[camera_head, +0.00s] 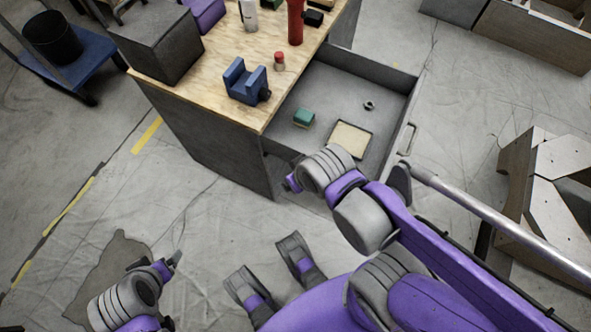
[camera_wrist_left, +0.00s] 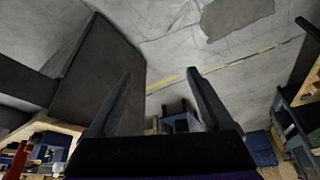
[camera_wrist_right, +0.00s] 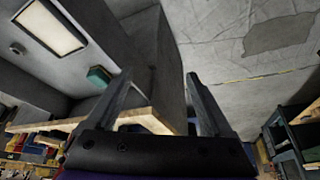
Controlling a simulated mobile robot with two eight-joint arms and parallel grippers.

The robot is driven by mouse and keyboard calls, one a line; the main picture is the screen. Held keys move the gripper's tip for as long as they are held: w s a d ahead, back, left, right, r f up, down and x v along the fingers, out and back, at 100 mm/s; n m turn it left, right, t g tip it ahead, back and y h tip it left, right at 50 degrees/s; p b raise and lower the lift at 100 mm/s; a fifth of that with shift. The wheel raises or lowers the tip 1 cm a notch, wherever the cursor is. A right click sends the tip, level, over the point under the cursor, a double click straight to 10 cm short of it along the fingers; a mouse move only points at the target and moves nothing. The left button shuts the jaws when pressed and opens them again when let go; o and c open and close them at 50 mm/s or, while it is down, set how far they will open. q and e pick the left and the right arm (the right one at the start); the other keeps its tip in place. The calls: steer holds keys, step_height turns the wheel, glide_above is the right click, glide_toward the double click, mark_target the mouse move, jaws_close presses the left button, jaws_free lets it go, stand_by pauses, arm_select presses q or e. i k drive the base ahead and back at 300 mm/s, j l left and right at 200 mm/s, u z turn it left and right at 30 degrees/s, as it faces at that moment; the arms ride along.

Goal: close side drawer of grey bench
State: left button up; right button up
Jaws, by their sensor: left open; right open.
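The grey bench (camera_head: 205,135) has a light wooden top. Its side drawer (camera_head: 375,78) stands well open towards the right in the head view, with a handle (camera_head: 406,138) on its outer face. Inside lie a green block (camera_head: 303,118), a small ring-shaped part (camera_head: 369,105) and a shallow pale tray (camera_head: 350,138). My right gripper (camera_wrist_right: 159,73) is open and empty; in the head view its wrist overlaps the drawer's near corner, and contact cannot be told. My left gripper (camera_wrist_left: 159,71) is open and empty, out over the floor at lower left in the head view.
On the bench top are a grey box (camera_head: 158,45), a blue holder (camera_head: 245,82), a red bottle (camera_head: 295,22) and a small red-capped jar (camera_head: 279,62). A blue cart with a black bin (camera_head: 53,38) stands far left. Wooden structures (camera_head: 550,175) stand right. Floor beyond the handle is clear.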

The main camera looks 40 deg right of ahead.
mark_target(337, 82)
steer(key=k+l+z, duration=0.4)
steer(key=k+l, duration=0.25)
steer(key=z, duration=1.2)
steer(key=i+l+u, duration=0.1)
steer(key=i+l, duration=0.15)
steer(key=l, duration=0.1)
